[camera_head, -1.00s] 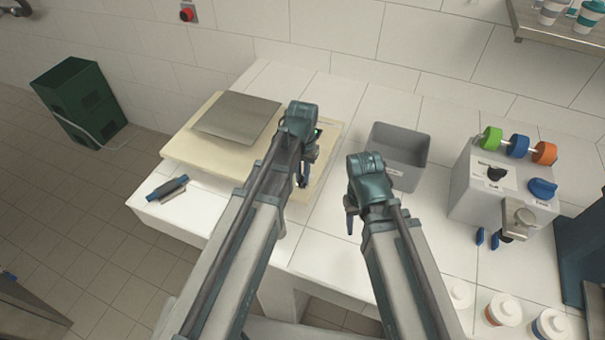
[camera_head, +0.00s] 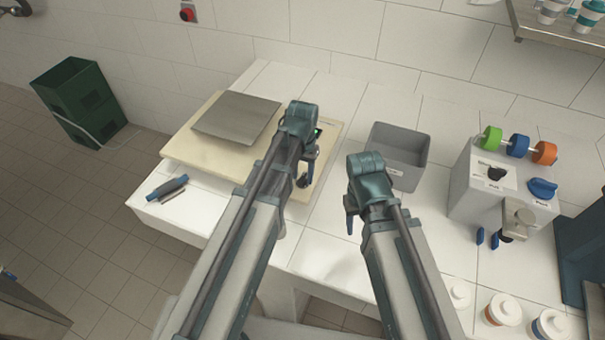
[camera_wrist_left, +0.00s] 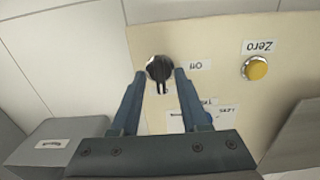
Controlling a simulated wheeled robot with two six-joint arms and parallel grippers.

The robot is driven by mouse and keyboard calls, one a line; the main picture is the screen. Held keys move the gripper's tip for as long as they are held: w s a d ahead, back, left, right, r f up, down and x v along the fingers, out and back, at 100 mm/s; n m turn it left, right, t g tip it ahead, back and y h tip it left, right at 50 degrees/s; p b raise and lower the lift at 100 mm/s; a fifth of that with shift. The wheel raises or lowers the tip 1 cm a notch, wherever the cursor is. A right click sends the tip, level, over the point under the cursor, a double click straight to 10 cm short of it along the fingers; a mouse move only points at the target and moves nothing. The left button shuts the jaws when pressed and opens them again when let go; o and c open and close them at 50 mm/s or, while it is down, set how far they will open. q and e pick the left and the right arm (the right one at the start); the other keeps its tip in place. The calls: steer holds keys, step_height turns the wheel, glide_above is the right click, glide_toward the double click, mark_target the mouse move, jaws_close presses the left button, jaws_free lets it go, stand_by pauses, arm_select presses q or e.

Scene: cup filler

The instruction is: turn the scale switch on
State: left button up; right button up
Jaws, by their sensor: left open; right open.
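The scale (camera_head: 222,164) is a cream box with a grey metal plate (camera_head: 235,117) on top, on the white counter. Another label below the knob is partly hidden. My left gripper (camera_wrist_left: 161,77) is open and empty, with one fingertip on each side of the knob's near edge. Whether they touch it I cannot tell. In the head view the left gripper (camera_head: 306,178) is over the scale's right part. My right gripper (camera_head: 349,218) is open and empty above the counter.
A yellow "Zero" button (camera_wrist_left: 255,68) sits right of the knob in the left wrist view. A grey bin (camera_head: 399,158) stands right of the scale. A grey machine with coloured knobs (camera_head: 497,190) is farther right. A blue-grey tool (camera_head: 168,188) lies at the counter's left edge.

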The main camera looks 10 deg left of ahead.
mark_target(303, 178)
arm_select(q)
steer(key=shift+r, duration=0.1)
step_height(303, 178, up, 14)
steer(key=p, duration=1.3)
steer(key=shift+p, duration=0.4)
steer(key=shift+f, duration=0.2)
steer(key=s+d+f+b, duration=0.2)
steer(key=s+f+b, duration=0.3)
steer(key=s, duration=0.2)
steer(key=s+d+f+m+y+b, duration=0.1)
steer(key=s+d+f+b, duration=0.2)
steer(key=s+f+b, duration=0.2)
steer(key=shift+s+d+f+b, duration=0.25)
steer(key=shift+s+d+b, duration=0.1)
steer(key=shift+s, duration=0.65)
